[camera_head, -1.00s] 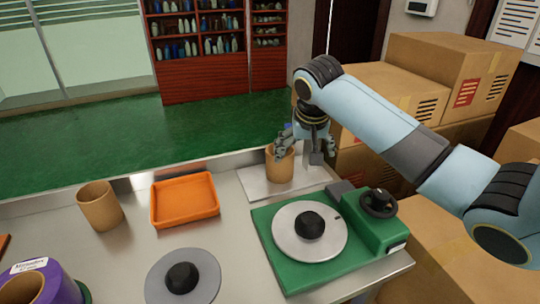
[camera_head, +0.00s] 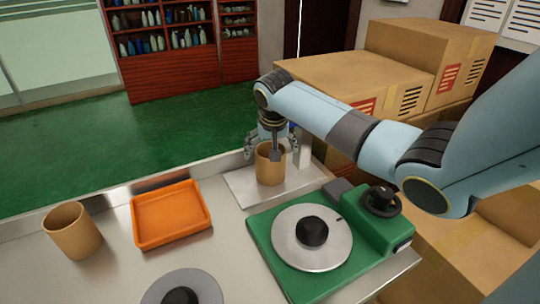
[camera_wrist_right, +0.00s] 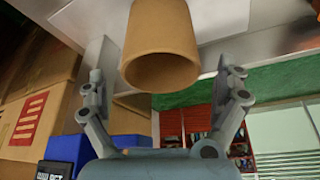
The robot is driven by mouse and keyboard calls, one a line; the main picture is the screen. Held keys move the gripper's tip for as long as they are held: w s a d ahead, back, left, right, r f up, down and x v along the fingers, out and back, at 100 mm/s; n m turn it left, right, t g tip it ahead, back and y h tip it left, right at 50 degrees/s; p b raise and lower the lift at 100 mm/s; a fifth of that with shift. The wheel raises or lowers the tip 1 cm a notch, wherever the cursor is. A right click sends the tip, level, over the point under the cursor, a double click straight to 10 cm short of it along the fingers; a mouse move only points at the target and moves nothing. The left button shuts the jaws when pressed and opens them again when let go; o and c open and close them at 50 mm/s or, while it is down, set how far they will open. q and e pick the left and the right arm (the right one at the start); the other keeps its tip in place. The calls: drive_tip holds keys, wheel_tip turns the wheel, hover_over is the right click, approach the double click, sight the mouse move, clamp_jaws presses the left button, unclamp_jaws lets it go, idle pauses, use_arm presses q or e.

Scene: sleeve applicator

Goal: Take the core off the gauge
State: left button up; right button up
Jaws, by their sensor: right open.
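A tan cardboard core (camera_head: 270,168) stands upright on the gauge (camera_head: 240,185), a flat metal plate with a short upright behind at the back of the table. My right gripper (camera_head: 272,146) is open at the top of this core, with fingers to either side. In the right wrist view the core (camera_wrist_right: 160,50) shows between the spread fingers (camera_wrist_right: 165,78), with a gap visible on both sides. A second tan core (camera_head: 72,230) stands on the table at the left, apart from the gauge. My left gripper is not in view.
An orange tray (camera_head: 170,215) lies left of the gauge. A green machine (camera_head: 275,262) with a round metal disc (camera_head: 290,245) and dark knob is in front. A grey disc (camera_head: 205,288) lies at the near edge. Cardboard boxes (camera_head: 350,80) stand behind right.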

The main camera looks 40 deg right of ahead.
drive_tip(key=x, duration=0.2)
drive_tip(key=shift+w+f, duration=0.15)
drive_tip(key=shift+f, duration=0.2)
drive_tip(key=c, duration=1.2)
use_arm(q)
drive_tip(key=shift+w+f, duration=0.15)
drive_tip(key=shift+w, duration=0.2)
use_arm(e)
drive_tip(key=shift+r, duration=0.1)
drive_tip(key=shift+d+r, duration=0.1)
